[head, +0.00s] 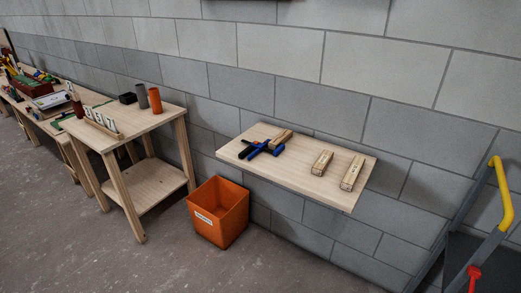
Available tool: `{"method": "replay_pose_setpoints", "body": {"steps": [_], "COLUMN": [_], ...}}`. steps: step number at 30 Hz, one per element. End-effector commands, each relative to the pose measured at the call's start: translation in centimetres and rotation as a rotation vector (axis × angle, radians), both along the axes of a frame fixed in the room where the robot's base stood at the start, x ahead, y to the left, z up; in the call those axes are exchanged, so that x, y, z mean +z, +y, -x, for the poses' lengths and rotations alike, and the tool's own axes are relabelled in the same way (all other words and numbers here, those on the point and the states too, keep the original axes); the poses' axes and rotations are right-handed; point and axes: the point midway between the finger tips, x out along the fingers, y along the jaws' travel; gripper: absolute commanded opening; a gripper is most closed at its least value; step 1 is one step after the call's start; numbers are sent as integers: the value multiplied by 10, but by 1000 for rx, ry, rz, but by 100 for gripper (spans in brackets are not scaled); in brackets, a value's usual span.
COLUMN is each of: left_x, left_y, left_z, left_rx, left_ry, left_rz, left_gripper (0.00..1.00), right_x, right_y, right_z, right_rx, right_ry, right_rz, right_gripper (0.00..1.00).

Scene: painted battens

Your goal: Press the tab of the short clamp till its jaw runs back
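A blue and black clamp (262,149) lies near the left end of a pale wooden shelf (292,177) against the block wall. A short wooden batten (282,138) lies against or just behind it; I cannot tell if the clamp grips it. The clamp's tab and jaw are too small to make out, and no second clamp can be told apart. Neither of my grippers is in view.
Two more battens, (321,162) and (352,173), lie on the shelf's right half. An orange bin (219,213) stands on the floor below left. A wooden table (145,121) with cups stands left. A yellow-gripped rail (501,190) rises at right.

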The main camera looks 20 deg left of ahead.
Motion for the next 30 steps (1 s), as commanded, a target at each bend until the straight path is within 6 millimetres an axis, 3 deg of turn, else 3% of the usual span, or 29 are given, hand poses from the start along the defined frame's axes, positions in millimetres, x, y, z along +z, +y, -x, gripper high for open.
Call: {"method": "replay_pose_setpoints", "body": {"steps": [1, 6, 30], "left_x": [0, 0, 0], "left_y": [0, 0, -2], "left_z": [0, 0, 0], "left_rx": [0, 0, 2], "left_ry": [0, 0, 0], "left_rz": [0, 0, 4], "left_gripper": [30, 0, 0], "right_x": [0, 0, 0], "right_y": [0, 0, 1], "right_z": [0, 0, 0], "right_rx": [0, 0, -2], "right_ry": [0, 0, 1], "right_rz": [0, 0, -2], "right_gripper": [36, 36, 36]}}
